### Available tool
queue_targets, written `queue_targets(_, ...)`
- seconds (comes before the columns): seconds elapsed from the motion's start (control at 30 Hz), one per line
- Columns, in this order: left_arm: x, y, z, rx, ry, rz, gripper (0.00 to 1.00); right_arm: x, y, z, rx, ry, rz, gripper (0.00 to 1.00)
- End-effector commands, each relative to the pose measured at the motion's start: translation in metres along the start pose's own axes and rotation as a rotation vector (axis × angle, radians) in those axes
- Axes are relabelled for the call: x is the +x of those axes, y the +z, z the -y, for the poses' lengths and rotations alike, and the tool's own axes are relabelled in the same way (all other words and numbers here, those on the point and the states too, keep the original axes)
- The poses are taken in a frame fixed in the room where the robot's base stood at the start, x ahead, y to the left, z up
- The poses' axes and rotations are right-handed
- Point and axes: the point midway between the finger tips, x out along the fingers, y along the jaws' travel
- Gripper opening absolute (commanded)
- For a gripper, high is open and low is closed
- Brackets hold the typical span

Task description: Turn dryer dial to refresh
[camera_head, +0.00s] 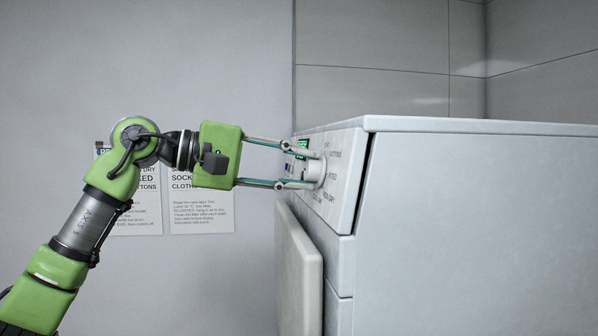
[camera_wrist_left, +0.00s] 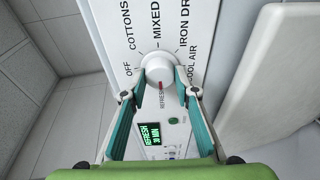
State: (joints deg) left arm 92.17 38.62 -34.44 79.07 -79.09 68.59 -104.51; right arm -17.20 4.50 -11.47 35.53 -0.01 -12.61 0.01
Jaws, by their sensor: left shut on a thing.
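The white dryer dial (camera_head: 315,170) sits on the front control panel of the dryer (camera_head: 480,220). My left gripper (camera_head: 305,168) reaches it from the left, with one finger above and one below, shut on the dial. In the left wrist view, the dial (camera_wrist_left: 160,70) lies between the tips of the left gripper (camera_wrist_left: 160,92). The dial's red mark points at the word REFRESH. The green display (camera_wrist_left: 151,135) reads REFRESH and 30 MIN. My right gripper is not in view.
A white door panel (camera_head: 298,270) juts out from the dryer front below the control panel. Printed notices (camera_head: 200,195) hang on the grey wall behind my arm. A tiled wall (camera_head: 390,70) stands behind the dryer.

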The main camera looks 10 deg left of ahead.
Motion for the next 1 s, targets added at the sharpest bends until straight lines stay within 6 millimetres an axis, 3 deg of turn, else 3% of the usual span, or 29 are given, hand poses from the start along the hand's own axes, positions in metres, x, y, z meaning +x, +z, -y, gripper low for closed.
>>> queue_targets(0.57,0.0004,-0.0002,0.0012,0.030,0.003,0.000,0.07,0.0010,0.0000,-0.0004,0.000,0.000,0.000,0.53)
queue_targets(0.6,0.0004,-0.0002,0.0012,0.030,0.003,0.000,0.38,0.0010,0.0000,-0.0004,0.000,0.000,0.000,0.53)
queue_targets(0.63,0.0004,-0.0002,0.0011,0.030,0.003,0.000,0.44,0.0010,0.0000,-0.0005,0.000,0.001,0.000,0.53)
queue_targets(1.0,-0.0024,-0.0004,0.0001,0.029,0.005,-0.001,0.44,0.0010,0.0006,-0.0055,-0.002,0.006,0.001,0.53)
